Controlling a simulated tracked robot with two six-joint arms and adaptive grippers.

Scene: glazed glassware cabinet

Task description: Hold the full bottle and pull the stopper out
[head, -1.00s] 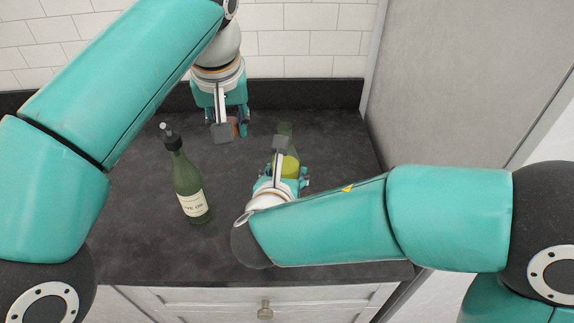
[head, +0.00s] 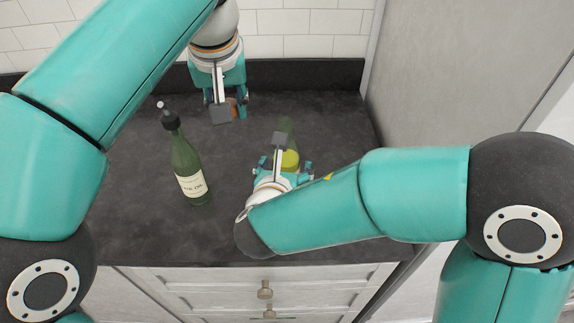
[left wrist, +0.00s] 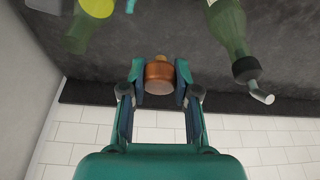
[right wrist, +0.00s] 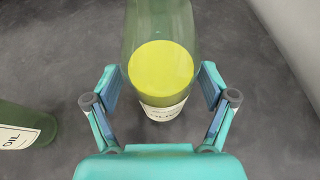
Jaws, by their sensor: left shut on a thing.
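My left gripper (head: 228,112) is above the back of the counter, shut on a small copper-brown stopper (left wrist: 160,77) with a paler tip. The stopper is clear of any bottle. A clear greenish bottle (head: 291,160) with yellow liquid (right wrist: 160,70) and a white label stands upright on the counter. Its top is cut off in the right wrist view. My right gripper (right wrist: 162,88) has a finger on each side of this bottle, very near its glass; the fingers look slightly apart from it. The wrist partly hides the bottle in the head view.
A dark green oil bottle (head: 187,170) with a black pourer stands on the counter (head: 135,225), left of the yellow-filled bottle. A tiled wall (head: 300,46) closes the back and a grey panel (head: 440,70) the right. Drawers are below the front edge.

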